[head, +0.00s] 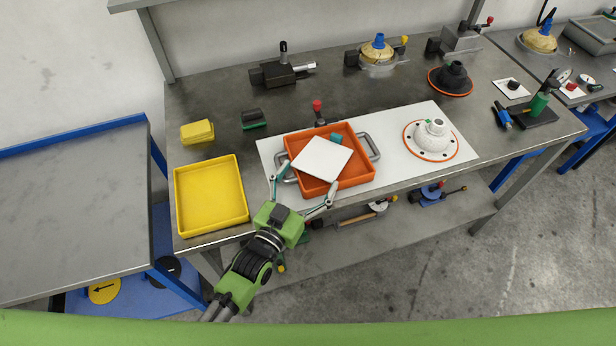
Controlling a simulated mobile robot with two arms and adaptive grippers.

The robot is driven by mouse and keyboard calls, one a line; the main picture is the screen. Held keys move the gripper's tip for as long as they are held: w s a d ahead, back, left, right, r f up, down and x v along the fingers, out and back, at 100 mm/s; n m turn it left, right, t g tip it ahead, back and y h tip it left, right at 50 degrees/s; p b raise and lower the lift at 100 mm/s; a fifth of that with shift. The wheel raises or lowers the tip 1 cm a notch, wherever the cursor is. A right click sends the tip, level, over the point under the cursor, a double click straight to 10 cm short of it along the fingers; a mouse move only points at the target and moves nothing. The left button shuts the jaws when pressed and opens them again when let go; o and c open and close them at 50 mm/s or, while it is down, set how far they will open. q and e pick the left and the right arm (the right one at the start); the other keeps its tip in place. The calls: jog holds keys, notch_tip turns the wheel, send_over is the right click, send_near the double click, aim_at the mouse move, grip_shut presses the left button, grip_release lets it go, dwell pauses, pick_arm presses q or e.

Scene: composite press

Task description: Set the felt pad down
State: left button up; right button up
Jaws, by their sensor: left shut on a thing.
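The felt pad (322,158) is a flat white square over the orange tray (361,178), turned at an angle to the tray's walls. My left gripper (309,176) comes in from the front, with its two fingers spread wide at the pad's left and near corners; it is shut on the pad. Whether the pad touches the tray floor or hangs just above it I cannot tell. My right gripper is not in view.
The orange tray has grey side handles and sits on a white mat (395,135). A white domed part (434,141) stands on the mat's right. A yellow tray (242,190) and a yellow block (197,132) are left. A red-knobbed item (317,107) stands behind the tray.

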pick_arm(q)
jog(key=shift+f, duration=0.2)
jog(key=o, duration=1)
